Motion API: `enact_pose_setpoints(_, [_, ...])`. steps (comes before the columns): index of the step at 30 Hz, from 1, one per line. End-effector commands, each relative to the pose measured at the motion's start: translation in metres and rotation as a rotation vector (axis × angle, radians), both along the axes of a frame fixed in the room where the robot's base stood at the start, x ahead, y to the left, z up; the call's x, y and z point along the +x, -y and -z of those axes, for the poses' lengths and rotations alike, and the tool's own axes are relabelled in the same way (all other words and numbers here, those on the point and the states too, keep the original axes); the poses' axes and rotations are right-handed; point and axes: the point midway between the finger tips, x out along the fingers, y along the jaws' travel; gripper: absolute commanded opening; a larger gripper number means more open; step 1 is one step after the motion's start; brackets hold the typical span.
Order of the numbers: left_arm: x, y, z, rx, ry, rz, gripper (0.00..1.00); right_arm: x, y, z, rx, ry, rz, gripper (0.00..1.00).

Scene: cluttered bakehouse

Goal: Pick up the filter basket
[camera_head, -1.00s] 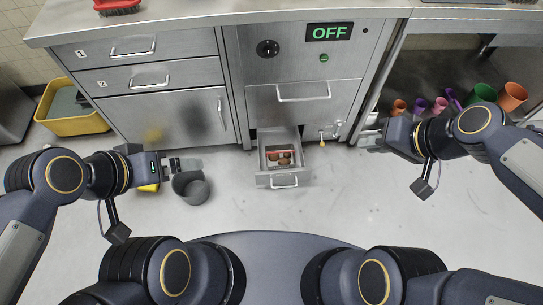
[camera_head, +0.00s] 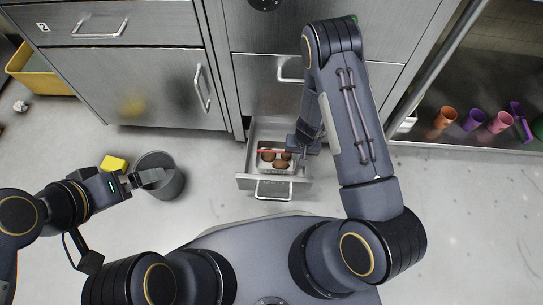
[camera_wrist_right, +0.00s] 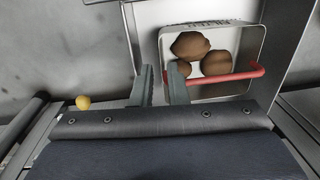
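The filter basket (camera_head: 264,169) is a pale rectangular pan with a red bar handle (camera_head: 268,151). It sits in the open low drawer (camera_head: 246,183) and holds three brown lumps (camera_head: 281,164).
The grey bin (camera_head: 170,187) and a yellow block (camera_head: 114,163) are on the floor at left. Metal cabinets (camera_head: 150,85) stand behind the drawer. Several coloured cups (camera_head: 474,120) stand under the counter at right. The floor in front of the drawer is clear.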

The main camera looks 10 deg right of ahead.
Motion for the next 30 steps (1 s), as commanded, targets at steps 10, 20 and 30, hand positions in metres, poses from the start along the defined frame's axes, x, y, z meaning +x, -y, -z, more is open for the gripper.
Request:
enact_pose_setpoints(10, [0.0,0.0,0.021,0.0,0.001,0.0,1.0,0.0,-0.001,0.044,-0.011,-0.005,-0.004,0.14])
enact_pose_setpoints(20, [0.0,0.0,0.046,0.0,0.0,0.0,1.0,0.006,-0.005,0.084,-0.01,-0.006,-0.004,0.14])
enact_pose_setpoints(30, [0.0,0.0,0.045,0.0,0.001,0.0,1.0,0.006,-0.006,0.085,-0.009,-0.004,-0.003,0.04])
